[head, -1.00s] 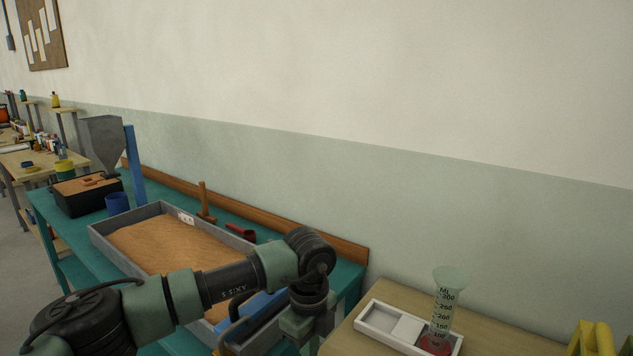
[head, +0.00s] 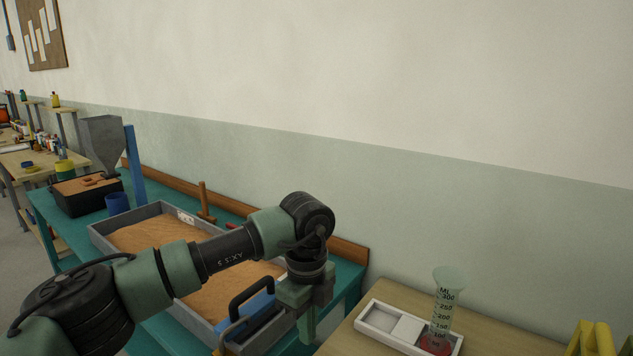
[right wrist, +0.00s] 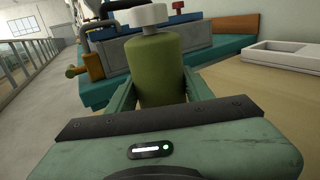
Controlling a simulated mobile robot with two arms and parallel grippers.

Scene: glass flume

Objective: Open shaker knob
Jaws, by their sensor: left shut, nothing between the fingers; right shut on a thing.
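An olive-green cylinder (right wrist: 157,68) with a white knob-like cap (right wrist: 143,16), which looks like the shaker, stands out in the right wrist view. My right gripper (right wrist: 160,88) is shut on its body, one green finger on each side. My left gripper (head: 306,322) is shut and empty in the head view, pointing down beside a blue tool with a black handle (head: 252,305). The right gripper and the cylinder do not show in the head view.
A sand-filled grey tray (head: 103,238) lies on the teal bench (head: 345,278). A wooden table (head: 480,318) at the right carries a white divided tray (head: 380,318) and a measuring cylinder (head: 442,305) with red liquid. Yellow stands (head: 592,338) are at the right edge.

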